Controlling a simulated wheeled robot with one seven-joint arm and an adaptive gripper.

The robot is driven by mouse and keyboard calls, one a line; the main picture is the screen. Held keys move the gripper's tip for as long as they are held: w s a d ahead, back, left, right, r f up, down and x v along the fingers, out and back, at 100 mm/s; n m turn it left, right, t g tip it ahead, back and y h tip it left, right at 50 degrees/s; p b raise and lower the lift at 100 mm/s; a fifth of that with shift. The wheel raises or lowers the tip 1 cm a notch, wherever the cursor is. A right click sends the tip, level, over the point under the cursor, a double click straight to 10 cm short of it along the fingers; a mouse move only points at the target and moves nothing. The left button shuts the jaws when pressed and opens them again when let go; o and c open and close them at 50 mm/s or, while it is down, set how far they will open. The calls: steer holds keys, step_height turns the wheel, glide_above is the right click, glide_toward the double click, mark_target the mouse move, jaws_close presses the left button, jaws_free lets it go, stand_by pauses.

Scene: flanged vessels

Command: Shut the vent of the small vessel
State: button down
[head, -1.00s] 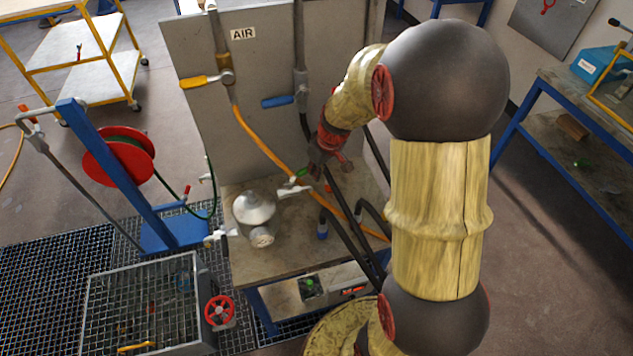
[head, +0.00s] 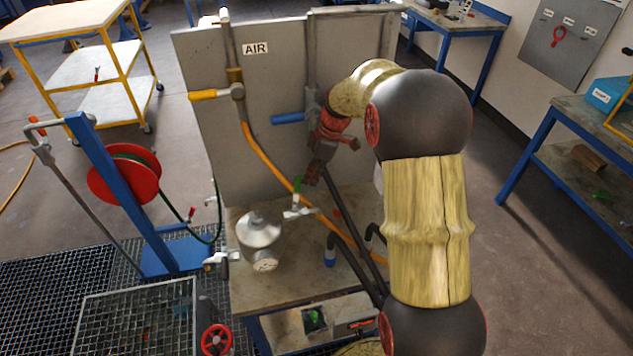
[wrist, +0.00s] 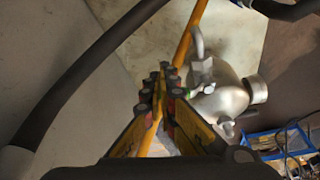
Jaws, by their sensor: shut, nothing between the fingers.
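The small vessel (head: 260,232) is a silvery domed pot on the bench. A small valve (head: 298,212) with a green lever (head: 297,185) is at its upper right; the lever looks nearly upright in the head view. I cannot tell for sure that this is the vent. Another white-handled valve (head: 217,258) is at its left. My gripper (head: 311,180) is shut and empty, close to the green lever; contact cannot be told. In the wrist view, my gripper (wrist: 160,85) is left of the vessel (wrist: 226,95), with a bit of green at the valve.
An orange hose (head: 268,158) runs down behind my gripper. Dark hoses (head: 348,222) stand to the right. The grey panel (head: 275,100) with yellow and blue lever valves rises behind. The bench's front (head: 300,285) is clear.

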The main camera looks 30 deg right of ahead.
steer(key=shift+w+a, duration=0.75)
steer(key=shift+w, duration=0.25)
steer(key=v, duration=1.2)
steer(key=shift+w+a, duration=0.1)
